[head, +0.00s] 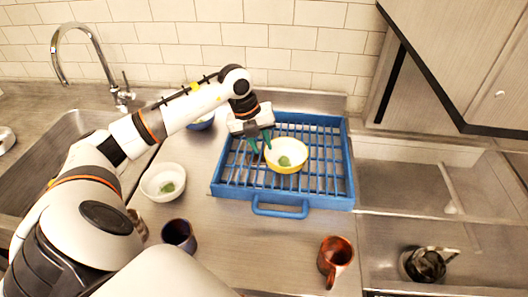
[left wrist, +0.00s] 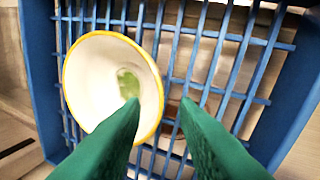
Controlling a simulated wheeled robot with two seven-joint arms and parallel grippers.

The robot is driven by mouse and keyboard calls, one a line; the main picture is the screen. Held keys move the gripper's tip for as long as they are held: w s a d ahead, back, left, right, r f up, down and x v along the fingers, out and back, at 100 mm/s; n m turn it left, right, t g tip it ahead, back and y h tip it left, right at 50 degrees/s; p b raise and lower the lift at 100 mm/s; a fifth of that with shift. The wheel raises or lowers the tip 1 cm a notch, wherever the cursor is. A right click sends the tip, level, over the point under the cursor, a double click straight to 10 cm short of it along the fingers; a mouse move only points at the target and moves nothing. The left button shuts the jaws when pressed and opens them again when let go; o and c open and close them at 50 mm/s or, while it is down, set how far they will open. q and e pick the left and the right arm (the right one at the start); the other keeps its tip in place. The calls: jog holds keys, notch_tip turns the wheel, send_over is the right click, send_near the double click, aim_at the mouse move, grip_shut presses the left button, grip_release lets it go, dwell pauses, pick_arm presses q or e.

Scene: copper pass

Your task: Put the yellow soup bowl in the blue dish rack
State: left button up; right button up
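The yellow soup bowl (head: 287,165), white inside with a green patch at its bottom, is upright in the blue dish rack (head: 283,199), resting on the bars as far as I can tell. In the left wrist view the bowl (left wrist: 95,85) lies over the bars of the rack (left wrist: 38,75). My left gripper (head: 260,143) is at the bowl's left side in the head view. Its green fingers (left wrist: 160,104) are apart, with the bowl's rim between or just beyond the tips; contact is not clear. My right gripper is not in view.
A white bowl (head: 163,182) and a dark blue mug (head: 179,235) stand left of the rack. A blue bowl (head: 201,122) is behind my left forearm. A brown mug (head: 335,259) stands in front of the rack, a dark metal-rimmed vessel (head: 424,264) at right. The sink (head: 60,150) is left.

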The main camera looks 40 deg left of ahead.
pick_arm(q)
jog(key=b+v, duration=0.1)
jog(key=v, duration=0.7)
jog(key=shift+r, duration=0.2)
jog(key=shift+s, duration=0.1)
